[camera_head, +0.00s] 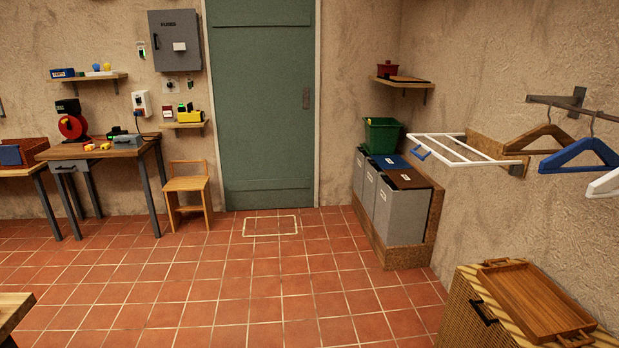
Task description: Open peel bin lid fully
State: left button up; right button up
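Several grey bins stand in a row in a wooden surround (404,257) against the right wall. The nearest grey bin (401,222) has a brown lid (408,180) that looks shut. The middle bin has a blue lid (391,162), also shut. The lid of the farthest bin is mostly hidden by a green crate (383,137). Small pale labels show on the bins and lids, but I cannot read them, so I cannot tell which is the peel bin. Neither of my grippers is in view.
A white wall rack (465,148) juts out near the bins, and hangers (580,153) hang farther right. A wicker chest (480,318) with a wooden tray (536,299) stands front right. A workbench (105,152) and chair (187,190) stand left. The tiled floor (250,295) is clear.

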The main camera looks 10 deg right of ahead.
aim_at(404, 179)
jog(key=i+l+z, duration=0.15)
jog(key=i, duration=0.95)
jog(key=i+z, duration=0.15)
jog(key=i, duration=1)
jog(key=i+j+z, duration=0.15)
jog(key=i, duration=0.95)
